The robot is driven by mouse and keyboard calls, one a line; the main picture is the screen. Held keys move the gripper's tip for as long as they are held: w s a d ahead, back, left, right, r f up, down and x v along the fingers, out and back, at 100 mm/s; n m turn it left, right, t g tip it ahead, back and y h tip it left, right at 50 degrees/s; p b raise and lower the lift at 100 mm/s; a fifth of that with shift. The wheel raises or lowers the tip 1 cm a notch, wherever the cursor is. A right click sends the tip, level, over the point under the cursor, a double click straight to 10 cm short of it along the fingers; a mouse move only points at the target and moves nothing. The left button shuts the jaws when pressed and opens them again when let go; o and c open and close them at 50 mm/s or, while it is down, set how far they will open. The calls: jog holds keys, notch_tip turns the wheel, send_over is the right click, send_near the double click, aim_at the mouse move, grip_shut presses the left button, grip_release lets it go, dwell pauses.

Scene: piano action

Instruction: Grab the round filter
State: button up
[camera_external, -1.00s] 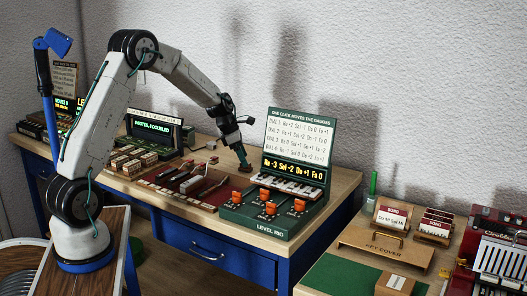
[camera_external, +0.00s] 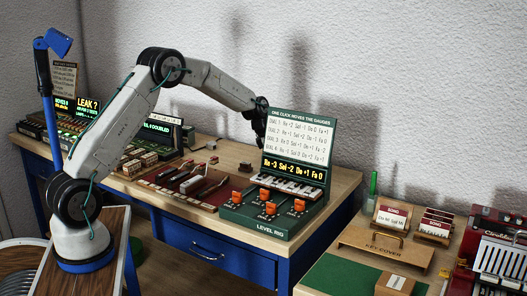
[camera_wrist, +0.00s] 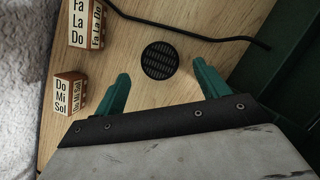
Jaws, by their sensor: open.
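A round black filter (camera_wrist: 160,60) with a slotted face lies flat on the wooden bench in the wrist view. My gripper (camera_wrist: 160,85) is open, its two green fingers on either side of the picture, with the filter between and just beyond the fingertips. The fingers do not touch it. In the external view my arm reaches behind the green level rig (camera_external: 283,185), and the fingers and the filter are hidden there.
Two lettered blocks stand left of the filter, one taller (camera_wrist: 86,22) and one lower (camera_wrist: 70,92). A black cable (camera_wrist: 190,32) runs behind the filter. A dark green panel (camera_wrist: 285,70) borders the right side.

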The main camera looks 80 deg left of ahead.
jog(key=x, duration=0.3)
jog(key=shift+w+f, duration=0.1)
jog(key=shift+f, duration=0.1)
jog(key=c, duration=1.1)
jog(key=shift+o, duration=0.2)
